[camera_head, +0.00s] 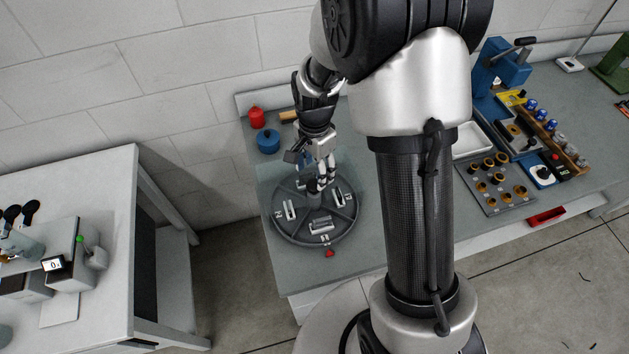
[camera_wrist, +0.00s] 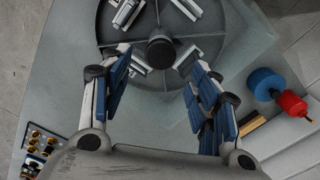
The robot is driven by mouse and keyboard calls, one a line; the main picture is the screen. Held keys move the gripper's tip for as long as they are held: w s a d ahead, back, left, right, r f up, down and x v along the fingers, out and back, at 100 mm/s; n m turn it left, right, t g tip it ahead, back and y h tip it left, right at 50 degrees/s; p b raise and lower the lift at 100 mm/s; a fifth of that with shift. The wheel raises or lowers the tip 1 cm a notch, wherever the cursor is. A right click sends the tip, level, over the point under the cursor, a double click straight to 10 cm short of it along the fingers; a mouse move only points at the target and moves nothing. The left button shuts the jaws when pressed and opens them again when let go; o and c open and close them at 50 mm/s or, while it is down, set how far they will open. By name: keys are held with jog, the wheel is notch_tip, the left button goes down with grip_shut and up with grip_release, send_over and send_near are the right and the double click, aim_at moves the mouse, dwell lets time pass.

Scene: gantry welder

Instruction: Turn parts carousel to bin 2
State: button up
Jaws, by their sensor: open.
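The parts carousel (camera_head: 348,216) is a round dark grey tray with raised dividers, lying on the bench. Its sectors hold light metal parts (camera_head: 320,226). A white mark like a sideways 2 shows at its left rim. Another mark at the front rim, too small to read surely, is near a small red pointer (camera_head: 330,253) on the bench. My gripper (camera_head: 323,178) is open above the back of the carousel, near its centre post (camera_head: 313,186). In the wrist view the fingers (camera_wrist: 158,75) are spread and empty, with the round dark hub (camera_wrist: 161,52) between and beyond their tips. Contact cannot be told.
A blue round item (camera_head: 268,142) and a red one (camera_head: 257,117) stand behind the carousel by the wall. A white tray (camera_head: 474,139), a plate of brass-coloured pieces (camera_head: 497,186) and a blue press (camera_head: 500,65) are at the right. Bare bench lies in front of the carousel.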

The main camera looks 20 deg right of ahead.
aim_at(315, 184)
notch_tip(315, 184, down, 5)
jog(key=shift+f+b, duration=0.2)
jog(key=shift+b, duration=0.2)
jog(key=shift+c, duration=0.5)
grip_shut()
